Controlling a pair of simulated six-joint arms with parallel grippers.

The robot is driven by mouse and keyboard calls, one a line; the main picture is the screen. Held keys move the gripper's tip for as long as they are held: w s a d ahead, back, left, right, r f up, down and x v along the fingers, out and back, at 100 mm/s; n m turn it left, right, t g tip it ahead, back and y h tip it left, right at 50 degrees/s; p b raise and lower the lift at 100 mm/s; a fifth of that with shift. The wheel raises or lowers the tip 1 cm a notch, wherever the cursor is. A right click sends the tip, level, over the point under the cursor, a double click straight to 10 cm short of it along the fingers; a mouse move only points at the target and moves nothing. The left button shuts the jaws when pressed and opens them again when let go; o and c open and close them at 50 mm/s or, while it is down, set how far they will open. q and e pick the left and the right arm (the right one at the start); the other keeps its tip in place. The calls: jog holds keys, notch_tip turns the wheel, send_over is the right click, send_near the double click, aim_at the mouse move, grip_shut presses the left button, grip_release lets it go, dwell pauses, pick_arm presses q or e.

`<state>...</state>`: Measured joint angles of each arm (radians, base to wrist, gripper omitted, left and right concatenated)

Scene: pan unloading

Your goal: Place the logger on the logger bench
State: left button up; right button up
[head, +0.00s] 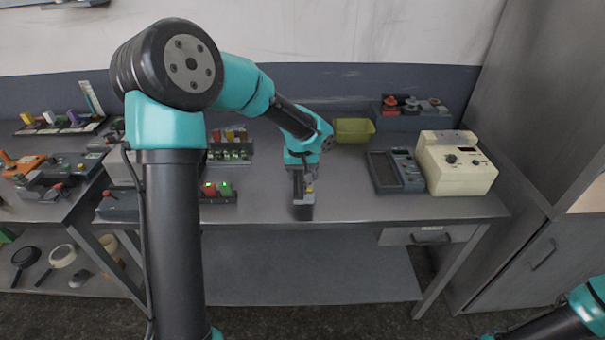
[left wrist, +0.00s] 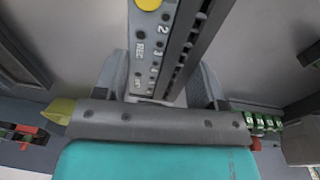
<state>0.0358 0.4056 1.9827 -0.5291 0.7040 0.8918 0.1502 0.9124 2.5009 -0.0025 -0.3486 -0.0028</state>
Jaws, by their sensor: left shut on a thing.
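My left gripper (head: 302,172) is shut on the logger (head: 303,207), a dark grey box with a yellow button. It holds the logger near the front middle of the grey bench (head: 265,190). I cannot tell whether the logger touches the bench top or hangs just above it. In the left wrist view the logger (left wrist: 152,45) lies between the two fingers, with its "REC" label, numbers and yellow button showing. My right arm shows only partly at the lower right, and its gripper is out of frame.
A dark meter (head: 398,170) and a cream instrument (head: 455,163) stand on the right. A yellow-green bin (head: 354,131) and a rack with red and grey knobs (head: 410,110) are at the back. Several coloured terminal parts (head: 229,154) are left of the logger. Bench top beside the logger is clear.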

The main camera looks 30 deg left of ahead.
pick_arm(q)
jog(key=w, duration=0.1)
jog(key=w+a, duration=0.2)
jog(key=w, duration=0.1)
jog(key=shift+a+f, duration=0.2)
jog(key=shift+a, duration=0.05)
jog(key=shift+f, duration=1.75)
jog(key=shift+f, duration=0.1)
jog(key=o, duration=1.2)
jog(key=shift+o, duration=0.2)
jog(key=r, duration=0.4)
jog(key=s+r, duration=0.1)
jog(key=r, duration=0.7)
jog(key=shift+s+r, duration=0.1)
jog(key=shift+s, duration=0.05)
